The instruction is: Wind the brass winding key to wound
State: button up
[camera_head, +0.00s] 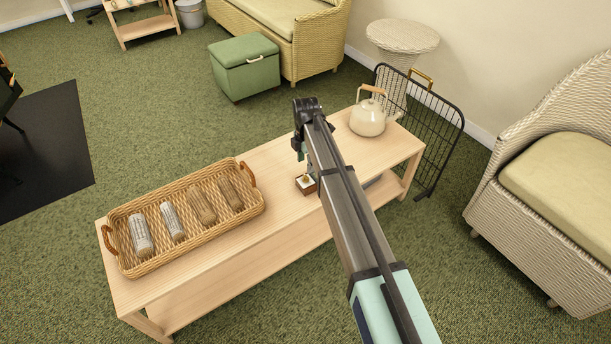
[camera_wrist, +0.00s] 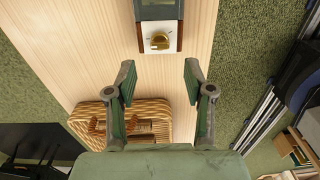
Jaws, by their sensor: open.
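The brass winding key (camera_wrist: 160,41) is a small round knob on a white plate (camera_wrist: 147,31) at the top of the wrist view. The plate has brown side edges and borders a dark grey-green panel (camera_wrist: 158,10). In the head view, a small wooden box (camera_head: 306,185) with a brass-coloured spot on top sits on the table beside my arm, partly hidden by it. My gripper (camera_wrist: 159,76) is open and empty, its fingers spread wide. In the wrist picture the key lies beyond the fingertips, between their lines, with no contact seen.
The light wooden table (camera_head: 276,157) holds a wicker tray (camera_head: 178,212) with several cylindrical objects at the left. A cream kettle (camera_head: 368,118) stands at the far right end. A black wire rack (camera_head: 440,125) stands beside that end. Bare tabletop lies between tray and box.

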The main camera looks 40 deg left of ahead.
aim_at(306, 176)
notch_tip(306, 176, down, 7)
jog(key=shift+r+b, duration=0.2)
jog(key=shift+b, duration=0.15)
grip_shut()
